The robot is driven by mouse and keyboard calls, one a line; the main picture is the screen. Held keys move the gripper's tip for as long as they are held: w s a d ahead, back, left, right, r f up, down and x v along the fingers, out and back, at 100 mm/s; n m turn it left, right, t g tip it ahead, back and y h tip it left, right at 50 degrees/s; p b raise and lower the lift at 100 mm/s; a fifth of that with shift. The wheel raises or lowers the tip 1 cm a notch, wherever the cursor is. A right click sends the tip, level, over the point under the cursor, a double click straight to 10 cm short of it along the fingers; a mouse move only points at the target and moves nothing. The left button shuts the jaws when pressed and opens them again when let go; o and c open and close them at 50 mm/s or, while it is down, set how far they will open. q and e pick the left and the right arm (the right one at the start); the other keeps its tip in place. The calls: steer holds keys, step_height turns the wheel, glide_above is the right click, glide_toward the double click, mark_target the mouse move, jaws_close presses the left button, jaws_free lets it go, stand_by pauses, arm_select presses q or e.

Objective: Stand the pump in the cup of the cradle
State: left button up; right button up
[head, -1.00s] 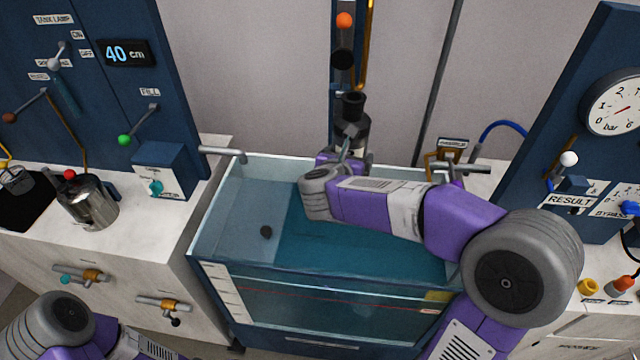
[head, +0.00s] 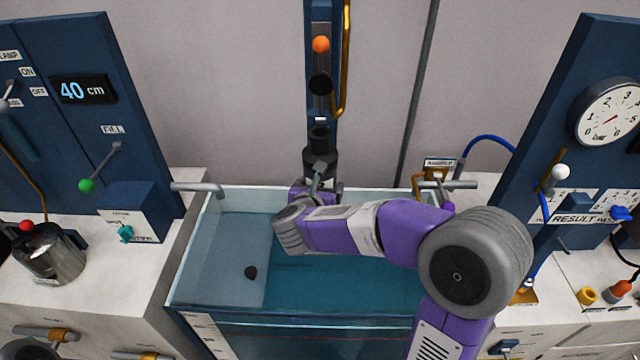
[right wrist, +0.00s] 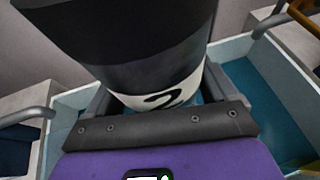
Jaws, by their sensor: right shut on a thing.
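The pump (head: 321,160) is a dark upright cylinder above the back edge of the water tank, in front of the blue column. In the right wrist view the pump (right wrist: 135,55) fills the upper middle, with a white band marked "2" low on its body. My right gripper (head: 318,188) is shut on the pump, a finger on each side. The pump's lower end is hidden by the gripper. I cannot make out the cradle or its cup clearly. My left gripper is out of view.
The blue column (head: 321,105) rises behind. A gauge panel (head: 590,120) stands at right.

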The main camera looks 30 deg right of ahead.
steer(key=shift+w+f+b, duration=0.1)
steer(key=shift+f+b, duration=0.5)
steer(key=shift+f, duration=1.45)
steer(key=o, duration=1.9)
steer(key=shift+f, duration=0.25)
steer(key=shift+c, duration=0.2)
steer(key=shift+r, duration=0.1)
steer(key=shift+s+a+r, duration=0.2)
steer(key=shift+s+a, duration=0.1)
steer(key=shift+s, duration=0.05)
steer(key=p+v, duration=0.1)
steer(key=v, duration=1)
steer(key=shift+s+r, duration=0.15)
